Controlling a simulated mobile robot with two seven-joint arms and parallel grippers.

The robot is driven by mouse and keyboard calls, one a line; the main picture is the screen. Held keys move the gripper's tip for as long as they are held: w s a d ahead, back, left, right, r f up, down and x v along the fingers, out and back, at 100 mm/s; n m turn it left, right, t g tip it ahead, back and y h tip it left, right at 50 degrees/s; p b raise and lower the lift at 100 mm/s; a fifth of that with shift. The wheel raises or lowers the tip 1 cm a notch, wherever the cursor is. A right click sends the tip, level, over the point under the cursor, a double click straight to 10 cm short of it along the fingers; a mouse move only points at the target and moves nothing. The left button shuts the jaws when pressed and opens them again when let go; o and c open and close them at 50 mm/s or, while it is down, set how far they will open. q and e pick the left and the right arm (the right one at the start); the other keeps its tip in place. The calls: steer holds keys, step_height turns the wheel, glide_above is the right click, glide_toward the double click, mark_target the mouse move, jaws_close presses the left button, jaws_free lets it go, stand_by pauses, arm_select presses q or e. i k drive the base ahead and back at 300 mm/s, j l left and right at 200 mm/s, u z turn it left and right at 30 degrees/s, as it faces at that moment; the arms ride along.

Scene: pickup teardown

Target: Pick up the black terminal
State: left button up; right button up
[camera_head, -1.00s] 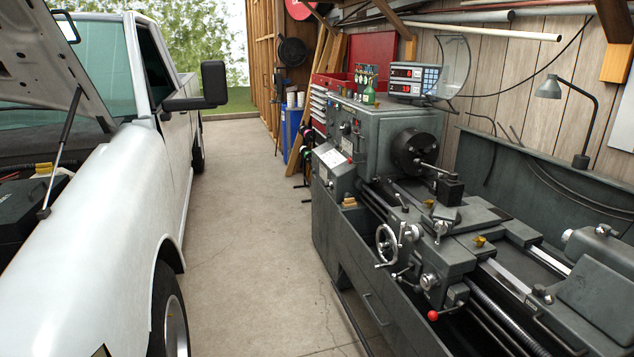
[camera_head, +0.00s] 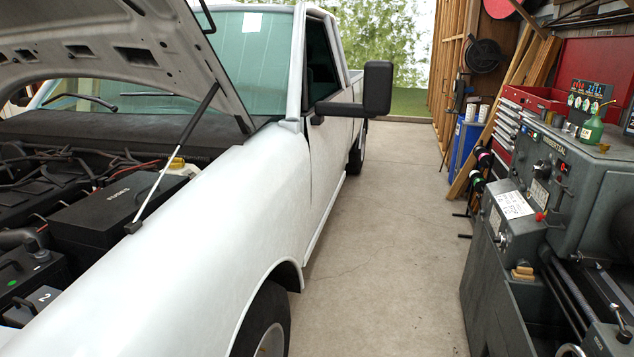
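Neither of my grippers shows in the head view. The white pickup (camera_head: 225,210) stands at the left with its hood (camera_head: 130,35) propped up by a thin strut (camera_head: 175,150). In the open engine bay at the left edge lies a black battery-like block (camera_head: 22,272) with a green dot on top. A grey part marked "2" (camera_head: 42,297) sits beside it. A larger black box (camera_head: 112,205) is next to the fender. I cannot make out for certain which small part is the black terminal.
The concrete floor (camera_head: 385,240) between pickup and lathe is clear. The grey lathe (camera_head: 560,190) fills the right side. The side mirror (camera_head: 376,90) juts into the aisle. A blue bin (camera_head: 464,145) and red tool chest (camera_head: 515,115) stand behind.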

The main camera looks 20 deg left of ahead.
mark_target(30, 244)
steer(key=i+l+u, duration=0.1)
steer(key=i+u, duration=0.3)
steer(key=i+l+u, duration=0.15)
steer(key=u, duration=0.25)
steer(key=i+l+u, duration=0.4)
steer(key=k+j, duration=0.05)
steer(key=j, duration=0.05)
